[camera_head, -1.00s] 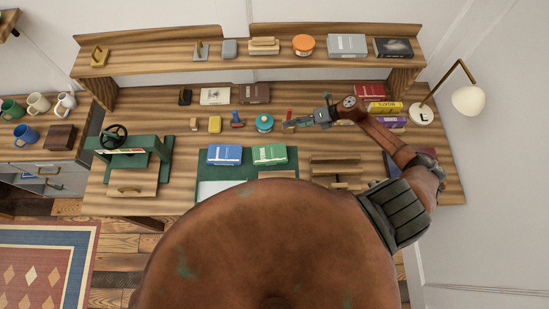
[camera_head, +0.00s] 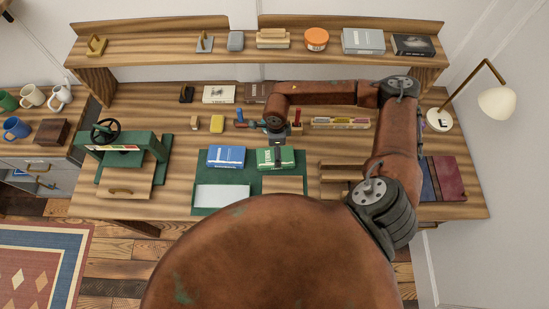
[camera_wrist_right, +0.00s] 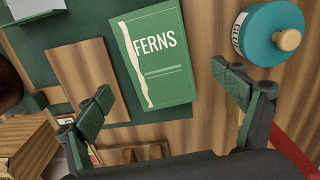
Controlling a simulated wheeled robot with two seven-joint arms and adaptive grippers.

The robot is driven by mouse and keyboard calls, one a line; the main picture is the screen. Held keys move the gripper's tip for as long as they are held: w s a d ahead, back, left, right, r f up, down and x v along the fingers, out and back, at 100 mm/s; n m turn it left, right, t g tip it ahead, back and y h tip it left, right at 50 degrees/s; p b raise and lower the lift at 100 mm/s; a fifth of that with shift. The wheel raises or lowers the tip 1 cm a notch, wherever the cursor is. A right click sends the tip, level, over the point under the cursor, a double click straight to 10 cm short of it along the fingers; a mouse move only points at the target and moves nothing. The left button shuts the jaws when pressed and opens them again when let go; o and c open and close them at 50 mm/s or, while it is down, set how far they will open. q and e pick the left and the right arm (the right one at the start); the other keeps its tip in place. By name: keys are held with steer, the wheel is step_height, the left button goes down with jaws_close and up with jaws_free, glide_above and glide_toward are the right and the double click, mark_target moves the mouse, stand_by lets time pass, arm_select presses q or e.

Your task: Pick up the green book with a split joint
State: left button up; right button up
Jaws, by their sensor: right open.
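The green book (camera_head: 276,158) lies flat on the dark green mat (camera_head: 204,209), just right of a blue book (camera_head: 226,157). In the right wrist view the green book (camera_wrist_right: 160,58) shows the word FERNS and a pale jagged strip down its left side. My right gripper (camera_head: 277,138) hangs over the far edge of the green book. In the right wrist view its fingers (camera_wrist_right: 168,96) are spread wide with nothing between them, and the book lies beyond them, apart from both. My left gripper is not in view.
A teal round tin with a wooden knob (camera_wrist_right: 270,34) stands close beside the book in the right wrist view. A green press (camera_head: 125,160) stands at the left. A wooden board (camera_head: 283,185) lies in front of the book. A lamp (camera_head: 495,102) stands at the right.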

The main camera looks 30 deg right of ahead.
step_height(320, 180, down, 5)
steer(key=shift+a+f, duration=0.1)
steer(key=shift+a, duration=0.05)
steer(key=shift+c, duration=0.2)
steer(key=c, duration=1.4)
steer(key=shift+o, duration=0.2)
